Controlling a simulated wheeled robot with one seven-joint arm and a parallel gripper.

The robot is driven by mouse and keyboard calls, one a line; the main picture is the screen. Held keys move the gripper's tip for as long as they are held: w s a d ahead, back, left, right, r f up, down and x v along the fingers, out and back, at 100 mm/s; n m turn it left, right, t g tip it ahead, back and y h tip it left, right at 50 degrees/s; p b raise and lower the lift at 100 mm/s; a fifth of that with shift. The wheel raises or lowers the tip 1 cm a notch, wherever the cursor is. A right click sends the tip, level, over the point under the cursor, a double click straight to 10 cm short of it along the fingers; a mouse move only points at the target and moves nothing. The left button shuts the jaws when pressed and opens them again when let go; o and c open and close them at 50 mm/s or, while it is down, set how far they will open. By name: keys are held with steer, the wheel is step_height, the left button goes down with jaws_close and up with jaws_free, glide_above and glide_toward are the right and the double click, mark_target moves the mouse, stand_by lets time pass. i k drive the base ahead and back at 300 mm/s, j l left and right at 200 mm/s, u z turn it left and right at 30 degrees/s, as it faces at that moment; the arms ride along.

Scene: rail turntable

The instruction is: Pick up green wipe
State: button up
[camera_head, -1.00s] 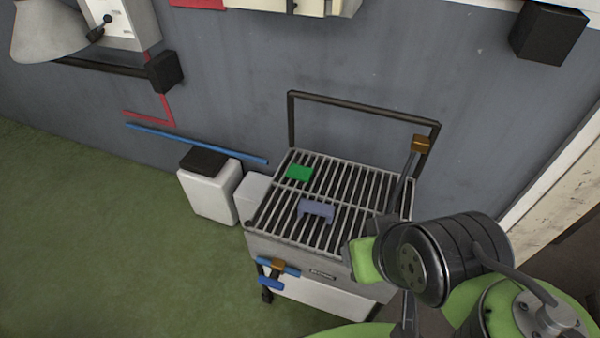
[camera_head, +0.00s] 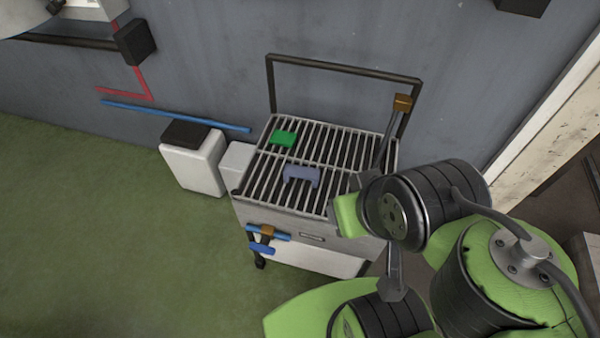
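The green wipe (camera_head: 283,138) is a small flat green piece. My arm (camera_head: 425,205), with green links and black joints, reaches in from the lower right beside the cart's right side. My gripper's fingers cannot be made out in the view. No part of my arm touches the wipe.
A dark handle frame (camera_head: 345,67) rises behind the grate. A white bin (camera_head: 194,165) with a black lid stands left of the cart. Green floor (camera_head: 90,220) is clear at left.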

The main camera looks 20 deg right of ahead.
mark_target(279, 137)
steer(key=i+j+z, duration=0.15)
steer(key=j, duration=0.3)
steer(key=i+j+z, duration=0.15)
steer(key=j, duration=0.35)
steer(key=i+j+z, duration=0.15)
steer(key=j, duration=0.35)
steer(key=i+j+z, duration=0.1)
steer(key=j, duration=0.4)
steer(key=i+j+z, duration=0.15)
steer(key=j, duration=0.35)
steer(key=i+j+z, duration=0.35)
steer(key=j, duration=0.3)
steer(key=i+j+z, duration=0.15)
steer(key=j, duration=0.25)
steer(key=i+j+z, duration=0.15)
steer(key=i, duration=0.75)
